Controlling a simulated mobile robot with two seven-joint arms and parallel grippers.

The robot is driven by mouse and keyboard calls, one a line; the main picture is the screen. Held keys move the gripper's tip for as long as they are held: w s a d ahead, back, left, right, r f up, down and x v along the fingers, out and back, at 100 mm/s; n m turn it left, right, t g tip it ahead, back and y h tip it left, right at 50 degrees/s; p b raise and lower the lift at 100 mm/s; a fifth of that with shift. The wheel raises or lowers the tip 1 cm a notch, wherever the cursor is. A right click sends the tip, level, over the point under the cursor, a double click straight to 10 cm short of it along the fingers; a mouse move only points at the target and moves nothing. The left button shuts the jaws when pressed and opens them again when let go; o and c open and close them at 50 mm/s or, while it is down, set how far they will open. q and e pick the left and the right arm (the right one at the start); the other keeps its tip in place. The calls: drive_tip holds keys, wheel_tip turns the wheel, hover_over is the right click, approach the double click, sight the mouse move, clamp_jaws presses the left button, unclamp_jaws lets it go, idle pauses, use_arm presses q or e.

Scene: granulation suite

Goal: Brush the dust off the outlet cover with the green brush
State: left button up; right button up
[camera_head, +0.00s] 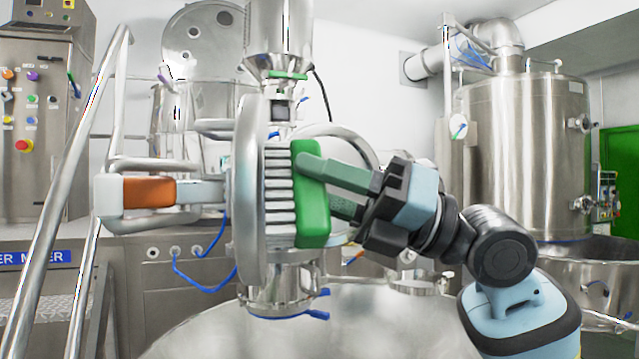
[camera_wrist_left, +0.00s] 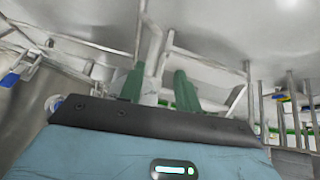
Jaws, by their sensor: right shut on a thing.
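The outlet cover (camera_head: 246,150) is a round steel disc, seen nearly edge-on in the middle of the head view. The green brush (camera_head: 313,215) is upright against its right face, its pale bristles pointing left and appearing to touch the cover. My right gripper (camera_head: 338,187) comes from the right and is shut on the brush at its back. The brush and bristles hide part of the cover's face, and I cannot make out dust on it. My left gripper (camera_wrist_left: 158,88) shows only in the left wrist view, its green fingers apart with nothing clearly held.
A lever with an orange grip (camera_head: 149,191) sticks out left of the cover. A steel hopper (camera_head: 279,30) hangs above, and a wide steel vessel (camera_head: 340,325) lies below. Slanted rails (camera_head: 75,180) stand at the left, a large tank (camera_head: 520,160) at the right.

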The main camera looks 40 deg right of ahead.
drive_tip(key=shift+a+r+p, duration=0.1)
drive_tip(key=shift+r+p, duration=0.35)
drive_tip(key=shift+r, duration=0.2)
use_arm(q)
drive_tip(key=shift+w+r, duration=0.4)
drive_tip(key=shift+r, duration=0.15)
use_arm(e)
drive_tip(key=shift+w, duration=0.15)
use_arm(q)
drive_tip(key=shift+s+f, duration=0.2)
drive_tip(key=shift+s, duration=0.05)
use_arm(e)
drive_tip(key=shift+w+d+f, duration=0.1)
drive_tip(key=shift+w+d, duration=0.35)
drive_tip(key=shift+w, duration=0.4)
drive_tip(key=shift+w+d+f, duration=0.1)
drive_tip(key=shift+w+d, duration=0.3)
drive_tip(key=shift+w, duration=0.45)
drive_tip(key=shift+w+d+b, duration=0.2)
drive_tip(key=shift+w+b, duration=0.1)
drive_tip(key=shift+w, duration=0.1)
use_arm(q)
drive_tip(key=shift+s+f, duration=0.15)
drive_tip(key=shift+f, duration=0.15)
use_arm(e)
drive_tip(key=shift+w+d, duration=0.35)
drive_tip(key=shift+w, duration=0.35)
drive_tip(key=shift+w+d, duration=0.35)
drive_tip(key=shift+w, duration=0.35)
